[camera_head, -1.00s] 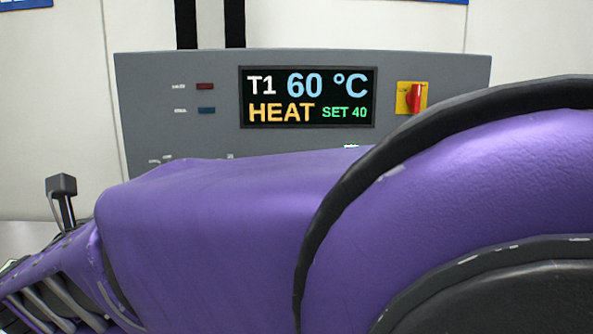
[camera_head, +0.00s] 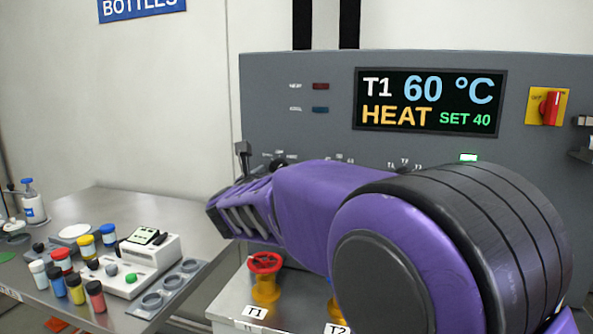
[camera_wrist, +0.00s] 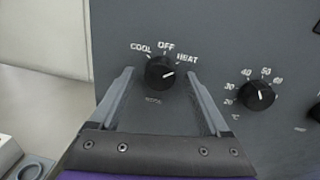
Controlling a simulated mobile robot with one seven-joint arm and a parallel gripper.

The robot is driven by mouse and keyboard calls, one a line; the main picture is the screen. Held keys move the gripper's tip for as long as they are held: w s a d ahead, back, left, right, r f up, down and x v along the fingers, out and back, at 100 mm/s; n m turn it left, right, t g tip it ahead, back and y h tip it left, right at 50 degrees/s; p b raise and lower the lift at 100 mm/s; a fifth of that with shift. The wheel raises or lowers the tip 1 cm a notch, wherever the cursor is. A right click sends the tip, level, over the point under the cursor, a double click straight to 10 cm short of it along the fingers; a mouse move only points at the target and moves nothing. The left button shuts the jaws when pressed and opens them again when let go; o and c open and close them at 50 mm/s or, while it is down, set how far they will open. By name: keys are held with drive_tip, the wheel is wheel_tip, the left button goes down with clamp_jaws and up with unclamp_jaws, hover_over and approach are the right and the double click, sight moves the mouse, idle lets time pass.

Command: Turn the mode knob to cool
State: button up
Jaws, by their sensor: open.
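The mode knob (camera_wrist: 160,73) is a round black knob on the grey panel, with COOL, OFF and HEAT printed around it. Its white mark points up and right, towards HEAT. In the wrist view my gripper (camera_wrist: 161,75) is open, with one finger on each side of the knob and gaps between. I cannot tell how far the fingertips are from the panel. In the head view my purple arm hides much of the lower panel. The display (camera_head: 429,102) reads T1, 60 °C, HEAT, SET 40.
A temperature knob (camera_wrist: 257,95) sits right of the mode knob. A red switch (camera_head: 549,107) is at the panel's upper right. Below stand a red-and-yellow valve (camera_head: 265,277) and a steel table (camera_head: 150,215) with several small bottles and a white device (camera_head: 150,255).

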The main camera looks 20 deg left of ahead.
drive_tip(key=shift+c, duration=0.2)
clamp_jaws()
idle(0.3)
drive_tip(key=n+p, duration=0.1)
drive_tip(key=n, duration=0.3)
drive_tip(key=shift+r, duration=0.15)
drive_tip(key=n+p, duration=0.3)
drive_tip(key=n, duration=0.2)
drive_tip(key=shift+r+n+h, duration=0.1)
drive_tip(key=shift+n+h, duration=0.2)
drive_tip(key=n+p, duration=0.4)
drive_tip(key=n, duration=0.1)
drive_tip(key=shift+a+g+h, duration=0.1)
drive_tip(key=shift+g+h, duration=0.2)
drive_tip(key=shift+h, duration=0.1)
drive_tip(key=shift+n+p, duration=0.7)
drive_tip(key=shift+n, duration=1.4)
drive_tip(key=shift+f, duration=0.2)
